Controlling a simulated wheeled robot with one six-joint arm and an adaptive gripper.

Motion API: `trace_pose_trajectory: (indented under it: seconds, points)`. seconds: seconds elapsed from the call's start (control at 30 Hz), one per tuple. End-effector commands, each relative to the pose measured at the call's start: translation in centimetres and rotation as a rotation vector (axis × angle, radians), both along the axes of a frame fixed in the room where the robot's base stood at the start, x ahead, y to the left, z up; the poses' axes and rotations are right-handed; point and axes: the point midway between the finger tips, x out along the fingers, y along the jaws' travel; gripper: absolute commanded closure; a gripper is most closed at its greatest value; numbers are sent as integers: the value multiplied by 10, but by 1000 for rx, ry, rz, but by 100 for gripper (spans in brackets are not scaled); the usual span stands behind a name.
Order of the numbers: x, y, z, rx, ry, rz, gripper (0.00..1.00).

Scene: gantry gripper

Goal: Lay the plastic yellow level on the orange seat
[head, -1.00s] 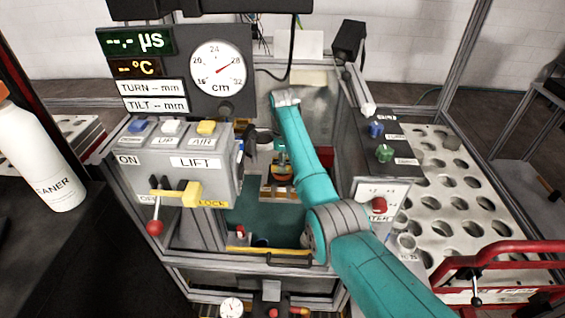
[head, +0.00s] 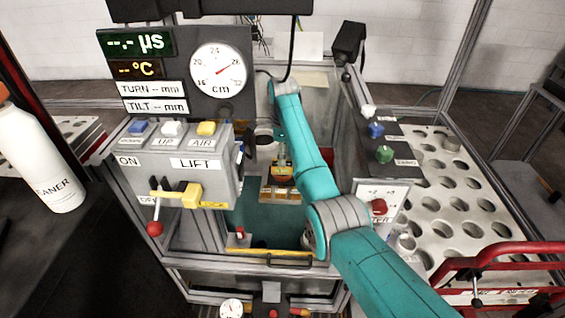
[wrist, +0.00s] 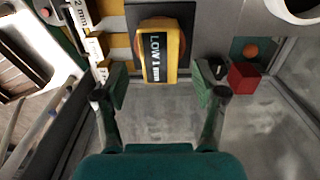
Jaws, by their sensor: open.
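In the wrist view, a yellow block (wrist: 158,62) marked "LOW 1 mm", which looks like the level, lies over a rounded orange piece (wrist: 183,45) that shows at both its sides. Whether it touches that piece I cannot tell. My gripper (wrist: 161,90) is open and empty. Its two fingers stand wide apart, left and right of the block's near end, with clear gaps. In the head view an orange piece (head: 284,181) with something yellow on it shows inside the frame beside my arm. My arm hides much of the space there, and my gripper is not clear in that view.
In the wrist view, a red block (wrist: 244,76) stands near my right finger, and a smaller orange disc (wrist: 250,50) lies beyond it. Yellow-and-white stepped labels (wrist: 95,45) are at left. In the head view, the lift panel (head: 185,165) and control box (head: 380,197) flank my arm.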

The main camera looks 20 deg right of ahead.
Motion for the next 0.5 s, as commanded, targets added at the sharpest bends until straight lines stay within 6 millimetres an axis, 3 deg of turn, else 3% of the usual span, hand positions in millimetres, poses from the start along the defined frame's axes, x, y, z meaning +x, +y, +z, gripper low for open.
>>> trace_pose_trajectory:
  seconds: [0.2,0.5]
  points:
    - [1,0,45,0,-3,0,30]
    - [0,0,76,0,0,0,30]
